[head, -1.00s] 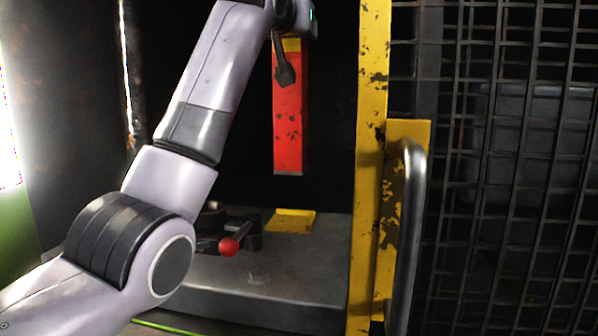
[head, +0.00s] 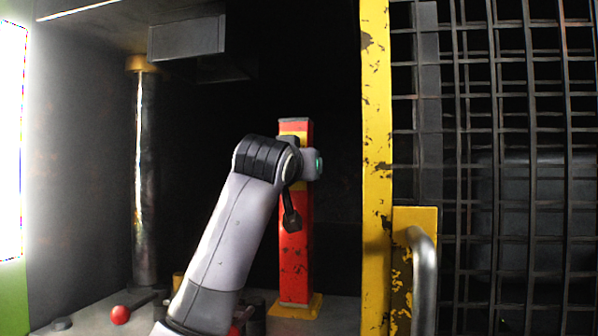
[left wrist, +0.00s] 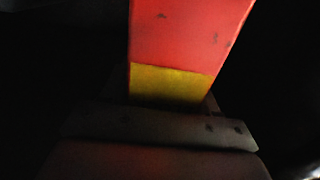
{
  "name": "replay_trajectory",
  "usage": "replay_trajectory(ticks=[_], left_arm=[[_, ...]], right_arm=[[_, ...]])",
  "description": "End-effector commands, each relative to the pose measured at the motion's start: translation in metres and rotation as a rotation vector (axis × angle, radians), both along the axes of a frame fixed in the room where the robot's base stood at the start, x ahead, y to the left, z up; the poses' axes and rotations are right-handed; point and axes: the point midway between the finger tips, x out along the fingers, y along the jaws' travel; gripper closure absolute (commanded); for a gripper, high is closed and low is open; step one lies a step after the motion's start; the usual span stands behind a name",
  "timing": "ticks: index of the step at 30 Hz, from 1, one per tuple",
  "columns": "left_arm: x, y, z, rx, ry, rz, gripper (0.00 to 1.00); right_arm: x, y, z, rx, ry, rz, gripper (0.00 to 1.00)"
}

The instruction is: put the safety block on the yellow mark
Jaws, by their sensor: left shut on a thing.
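The safety block (head: 297,255) is a tall red post with worn paint and yellow bands near its top. It stands upright, its lower end at the yellow mark (head: 283,311), a yellow plate on the press bed. No gap shows between them, though I cannot be sure of full contact. My left gripper (head: 303,164) is shut on the block near its upper yellow band. In the left wrist view the red block (left wrist: 185,35) rises beyond the dark gripper (left wrist: 165,128). My right gripper is not in view.
A yellow post (head: 374,170) with a metal handle (head: 423,280) and a mesh guard (head: 510,170) stand to the right. A red ball knob (head: 120,315) is at lower left, near a metal column (head: 145,180). A dark press part (head: 190,40) hangs above.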

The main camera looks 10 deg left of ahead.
Motion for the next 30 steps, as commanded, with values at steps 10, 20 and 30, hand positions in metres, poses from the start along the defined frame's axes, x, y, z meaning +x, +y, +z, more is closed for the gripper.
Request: replay_trajectory(ticks=[10,20,30], left_arm=[[-0.002,0.000,-0.002,-0.001,-0.015,-0.001,1.00],[-0.001,0.000,-0.009,0.000,-0.002,-0.001,0.15],[0.000,0.000,-0.006,0.000,-0.002,-0.001,0.15]], right_arm=[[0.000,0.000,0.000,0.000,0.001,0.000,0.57],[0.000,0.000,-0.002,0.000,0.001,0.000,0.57],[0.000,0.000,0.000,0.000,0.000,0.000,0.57]])
